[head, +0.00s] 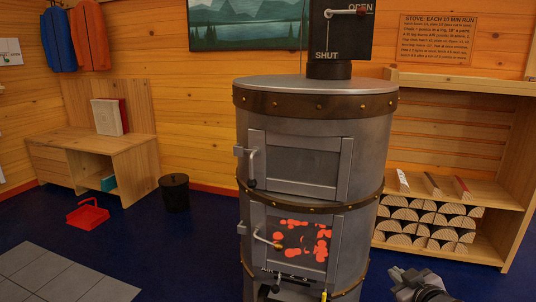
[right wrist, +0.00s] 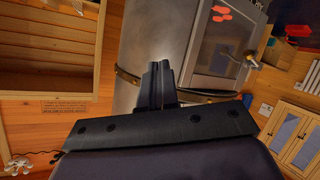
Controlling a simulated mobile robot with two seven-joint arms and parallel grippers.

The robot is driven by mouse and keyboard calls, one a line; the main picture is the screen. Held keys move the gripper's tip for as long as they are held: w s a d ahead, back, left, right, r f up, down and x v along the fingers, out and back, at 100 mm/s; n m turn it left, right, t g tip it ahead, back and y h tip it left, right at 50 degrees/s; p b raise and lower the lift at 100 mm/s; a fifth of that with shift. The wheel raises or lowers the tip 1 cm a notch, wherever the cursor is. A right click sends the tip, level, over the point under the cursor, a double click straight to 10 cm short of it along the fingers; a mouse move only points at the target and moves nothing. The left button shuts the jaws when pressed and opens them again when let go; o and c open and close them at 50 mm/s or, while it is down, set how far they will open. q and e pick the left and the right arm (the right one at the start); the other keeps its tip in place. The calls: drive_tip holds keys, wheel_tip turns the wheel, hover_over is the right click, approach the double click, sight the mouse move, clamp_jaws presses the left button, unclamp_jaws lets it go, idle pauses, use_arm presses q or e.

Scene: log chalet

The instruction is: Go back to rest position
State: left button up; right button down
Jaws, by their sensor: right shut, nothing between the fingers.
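My right gripper (head: 421,290) is at the lower right of the head view, right of the stove and apart from it in that view. In the right wrist view its two dark fingers (right wrist: 158,78) are together with nothing between them, and the stove's metal side lies beyond. The grey cylindrical stove (head: 312,190) stands at the centre. Its upper door (head: 302,165) and its lower glass door (head: 300,243) are both closed, with red glow behind the glass. My left gripper is not in view.
A wooden shelf (head: 455,187) with split logs (head: 425,222) stands right of the stove. A black bin (head: 175,193), a red dustpan (head: 88,214) and a low wooden desk (head: 135,160) are at left. The blue floor between desk and stove is mostly clear.

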drive_tip(key=s+a+f+m+g+y, duration=0.1)
drive_tip(key=s+a+f+y, duration=0.15)
drive_tip(key=s+a, duration=0.85)
drive_tip(key=s+a+f+g+y, duration=0.1)
drive_tip(key=s+a+y, duration=0.2)
drive_tip(key=s+a, duration=0.8)
use_arm(q)
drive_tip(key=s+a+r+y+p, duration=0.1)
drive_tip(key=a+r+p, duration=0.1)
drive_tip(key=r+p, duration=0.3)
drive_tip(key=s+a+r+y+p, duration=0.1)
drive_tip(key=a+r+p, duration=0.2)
drive_tip(key=p, duration=1.1)
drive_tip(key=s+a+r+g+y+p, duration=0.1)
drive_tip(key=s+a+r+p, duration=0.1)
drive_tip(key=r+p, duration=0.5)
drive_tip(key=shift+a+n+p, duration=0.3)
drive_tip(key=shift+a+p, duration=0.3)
drive_tip(key=shift+p, duration=0.65)
use_arm(e)
drive_tip(key=s+d+r+h, duration=0.1)
drive_tip(key=s+d+r, duration=0.1)
drive_tip(key=r, duration=0.5)
drive_tip(key=s+d+r+m+g+h, duration=0.1)
drive_tip(key=s+d+r+h, duration=0.1)
drive_tip(key=d+r, duration=0.3)
wheel_tip(320, 180, up, 3)
drive_tip(key=shift+s+d+r, duration=0.1)
drive_tip(key=shift+s+d, duration=0.1)
drive_tip(key=shift+s, duration=0.45)
